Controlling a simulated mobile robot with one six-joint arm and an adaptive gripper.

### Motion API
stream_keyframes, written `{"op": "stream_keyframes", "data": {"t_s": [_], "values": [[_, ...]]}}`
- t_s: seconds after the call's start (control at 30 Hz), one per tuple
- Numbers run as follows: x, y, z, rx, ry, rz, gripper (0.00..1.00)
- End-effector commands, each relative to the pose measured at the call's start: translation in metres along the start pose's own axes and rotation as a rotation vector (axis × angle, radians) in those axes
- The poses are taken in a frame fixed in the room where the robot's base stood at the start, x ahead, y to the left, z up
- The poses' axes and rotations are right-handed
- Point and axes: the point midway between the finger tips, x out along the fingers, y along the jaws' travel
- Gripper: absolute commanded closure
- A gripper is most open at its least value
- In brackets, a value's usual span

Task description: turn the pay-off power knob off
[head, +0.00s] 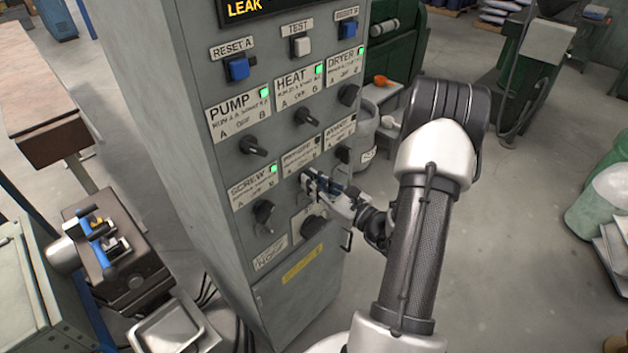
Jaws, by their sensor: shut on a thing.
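The grey control cabinet (190,150) stands left of centre in the head view, with rows of labelled black rotary knobs. My gripper (309,184) is at the middle knob position of the lower labelled row. It is shut on the knob there, which its fingers largely hide, so the pointer direction cannot be told. The label plate (299,157) just above it is too small to read surely; its place fits the pay-off power knob. No lit green lamp shows on that plate.
Close by are the SCREW knob (263,211), a lower knob (314,226), the HEAT knob (305,116) and a right-hand knob (343,154). Green lamps are lit at PUMP, HEAT, DRYER and SCREW. A grey bin (362,140) stands behind the cabinet's right edge. Open floor lies right.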

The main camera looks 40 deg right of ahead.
Motion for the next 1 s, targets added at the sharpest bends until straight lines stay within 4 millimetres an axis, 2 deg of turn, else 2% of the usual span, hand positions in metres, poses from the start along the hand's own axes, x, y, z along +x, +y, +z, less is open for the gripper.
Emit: {"op": "stream_keyframes", "data": {"t_s": [0.57,0.6,0.87,1.0], "values": [[0.0000,-0.0002,-0.0001,0.033,0.000,0.000,1.00],[0.0000,-0.0002,-0.0001,0.033,0.000,0.000,0.85],[0.0000,-0.0002,-0.0001,0.032,0.000,0.000,0.68],[0.0000,-0.0002,-0.0001,0.032,0.000,0.000,0.68]]}}
